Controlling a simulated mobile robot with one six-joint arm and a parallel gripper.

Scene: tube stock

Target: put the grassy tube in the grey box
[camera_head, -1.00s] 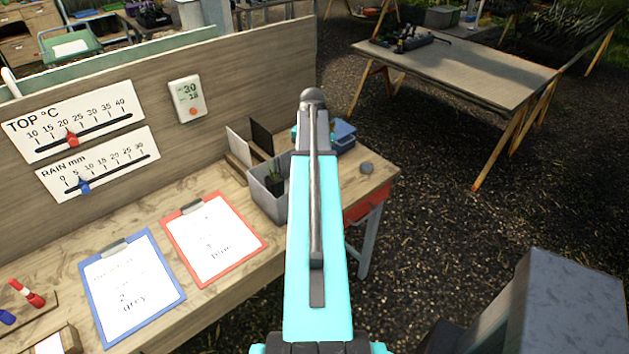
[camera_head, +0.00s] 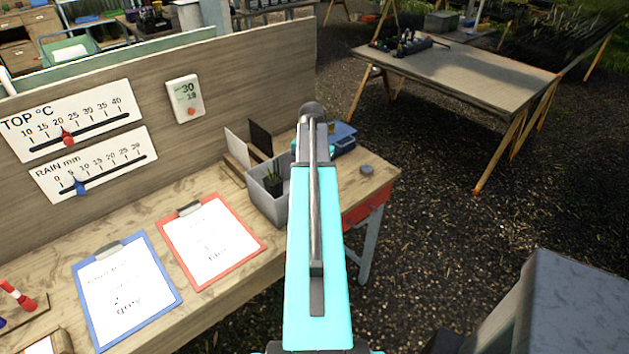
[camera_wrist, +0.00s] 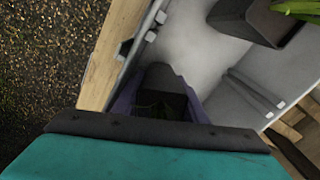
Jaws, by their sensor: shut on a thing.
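The grey box (camera_head: 268,208) stands on the bench's right part in the head view, partly behind my arm. Its pale inside (camera_wrist: 222,85) fills much of the wrist view. A dark square tube with long green leaves (camera_wrist: 258,22) stands in the box, at the top right of the wrist view; it also shows in the head view (camera_head: 273,184). My gripper (camera_wrist: 160,104), with purple fingers, is shut on a dark tube (camera_wrist: 164,101) over the box. What grows in this held tube is too dark to tell. My arm hides the gripper in the head view.
A red clipboard (camera_head: 212,242) and a blue clipboard (camera_head: 128,298) lie on the bench left of the box. Dark and pale upright panels (camera_head: 260,137) stand behind it. A blue container (camera_head: 341,135) and a small grey disc (camera_head: 367,170) lie to the right.

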